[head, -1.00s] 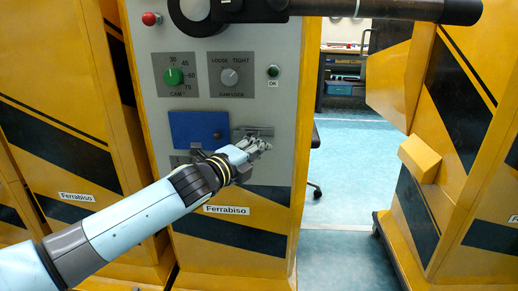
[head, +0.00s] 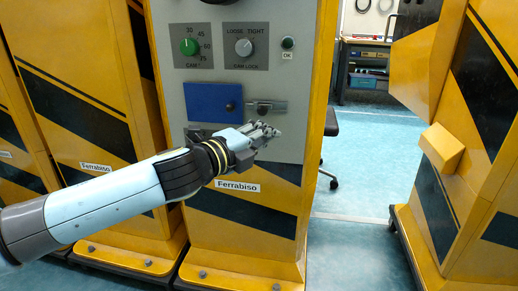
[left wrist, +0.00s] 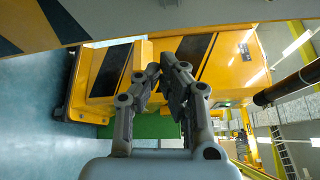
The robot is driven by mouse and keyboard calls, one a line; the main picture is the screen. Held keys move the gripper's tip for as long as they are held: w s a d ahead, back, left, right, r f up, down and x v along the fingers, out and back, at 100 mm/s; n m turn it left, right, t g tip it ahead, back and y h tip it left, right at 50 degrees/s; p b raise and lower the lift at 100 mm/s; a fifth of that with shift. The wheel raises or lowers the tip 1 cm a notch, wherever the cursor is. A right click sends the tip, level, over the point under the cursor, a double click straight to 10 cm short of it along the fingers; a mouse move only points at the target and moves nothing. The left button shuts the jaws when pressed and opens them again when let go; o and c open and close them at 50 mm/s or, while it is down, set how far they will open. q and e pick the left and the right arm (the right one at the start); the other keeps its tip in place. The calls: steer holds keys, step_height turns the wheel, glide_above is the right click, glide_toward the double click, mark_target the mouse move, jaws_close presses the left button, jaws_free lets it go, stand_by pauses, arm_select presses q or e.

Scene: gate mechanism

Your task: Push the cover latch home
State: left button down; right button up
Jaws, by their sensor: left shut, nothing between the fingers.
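The blue cover (head: 208,102) is a flat plate on the grey panel, with a dark knob near its right edge. The metal cover latch (head: 276,107) sits just right of the cover, with a small dark knob on it. My left gripper (head: 274,131) is shut and empty, just below the latch in the head view. I cannot tell whether it touches the panel. In the left wrist view its fingers (left wrist: 165,82) meet at the tips with nothing between them; the latch is not seen there. My right gripper is not in view.
Above the cover are a green dial (head: 188,46), a grey cam lock knob (head: 244,47) and an OK button (head: 288,43). A yellow cabinet (head: 440,150) stands at the right. Open blue floor (head: 355,180) lies between the cabinets.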

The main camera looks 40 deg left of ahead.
arm_select(q)
steer(key=shift+s+r, duration=0.1)
steer(key=shift+s, duration=1.1)
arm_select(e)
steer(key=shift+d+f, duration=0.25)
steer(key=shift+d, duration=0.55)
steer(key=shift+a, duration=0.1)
